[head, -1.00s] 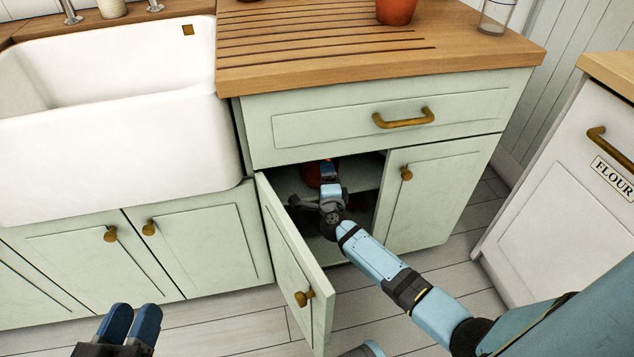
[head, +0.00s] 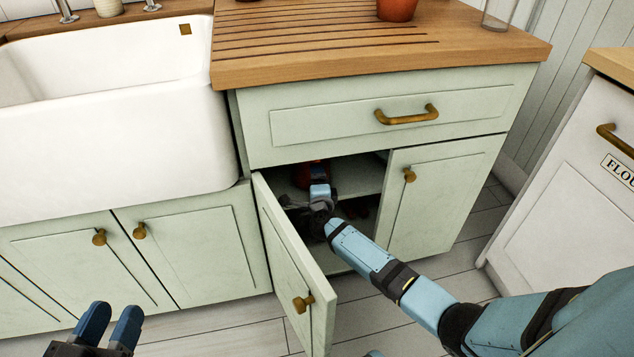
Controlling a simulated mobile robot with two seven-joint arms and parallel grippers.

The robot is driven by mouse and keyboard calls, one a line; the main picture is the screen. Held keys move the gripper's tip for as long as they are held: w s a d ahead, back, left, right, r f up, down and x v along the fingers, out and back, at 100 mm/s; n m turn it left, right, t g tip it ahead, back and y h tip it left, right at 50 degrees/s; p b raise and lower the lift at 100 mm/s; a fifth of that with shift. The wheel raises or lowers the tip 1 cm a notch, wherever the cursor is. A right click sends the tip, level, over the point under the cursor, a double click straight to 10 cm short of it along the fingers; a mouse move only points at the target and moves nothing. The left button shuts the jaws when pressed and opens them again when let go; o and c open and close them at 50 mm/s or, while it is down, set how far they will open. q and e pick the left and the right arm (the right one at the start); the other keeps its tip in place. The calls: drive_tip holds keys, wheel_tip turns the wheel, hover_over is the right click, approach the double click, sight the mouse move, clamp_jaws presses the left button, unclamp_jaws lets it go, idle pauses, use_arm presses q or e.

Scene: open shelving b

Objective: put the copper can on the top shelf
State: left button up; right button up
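A reddish, copper-coloured object (head: 311,174), likely the copper can, is in the shadowed upper part of the open cabinet, above a shelf. Only part of it shows. My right gripper (head: 319,189) is inside the cabinet directly in front of it. Its blue finger overlaps the object in the picture, so I cannot tell whether it touches or grips it. My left gripper (head: 112,325) is at the lower left in front of the sink cabinet. It is empty, with a gap between its blue fingers.
The left cabinet door (head: 293,265) stands open toward me, left of my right arm. The right door (head: 433,200) is closed. Dark objects, hard to make out, lie lower in the cabinet. A terracotta pot (head: 397,9) and a glass (head: 498,14) stand on the wooden counter (head: 480,52).

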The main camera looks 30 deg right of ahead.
drive_tip(key=o, duration=1)
drive_tip(key=shift+f, duration=0.1)
drive_tip(key=shift+o, duration=0.4)
use_arm(q)
drive_tip(key=shift+r, duration=0.1)
use_arm(e)
drive_tip(key=shift+s+r+p, duration=0.15)
drive_tip(key=shift+r+p, duration=0.05)
drive_tip(key=shift+p, duration=0.1)
use_arm(q)
drive_tip(key=s+n+p, duration=0.1)
drive_tip(key=s+d+n+g+p, duration=0.1)
drive_tip(key=p, duration=0.1)
drive_tip(key=shift+f, duration=0.4)
use_arm(e)
drive_tip(key=v, duration=0.7)
use_arm(q)
drive_tip(key=shift+w+r, duration=0.15)
drive_tip(key=shift+r, duration=0.1)
use_arm(e)
drive_tip(key=shift+s+a, duration=0.1)
drive_tip(key=shift+s, duration=0.05)
